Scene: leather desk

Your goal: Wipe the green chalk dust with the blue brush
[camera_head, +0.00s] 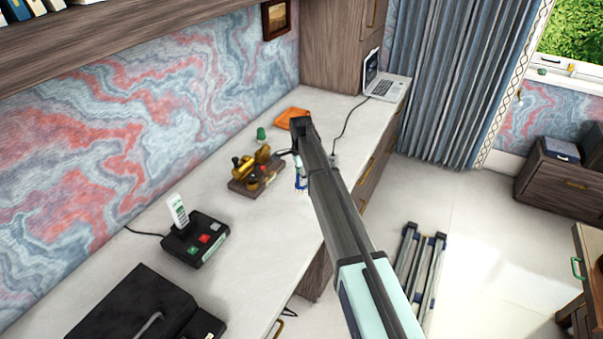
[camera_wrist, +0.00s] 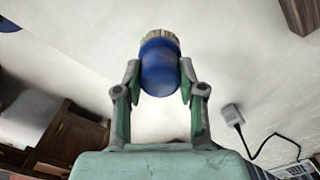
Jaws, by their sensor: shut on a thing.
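My gripper (camera_wrist: 160,75) is shut on the blue brush (camera_wrist: 162,64), with one finger on each side of its rounded blue body. The brush's pale bristles point away from the gripper. In the head view a small blue and white part, likely the brush (camera_head: 301,180), shows low beside my arm over the white desk. My arm covers much of that area. I cannot make out green chalk dust in either view. I cannot tell whether the bristles touch the desk.
A wooden stand with brass parts (camera_head: 255,172) and a small green object (camera_head: 261,134) stand left of my arm. An orange item (camera_head: 291,117) lies behind. A grey plug (camera_wrist: 231,113) with a cable is near.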

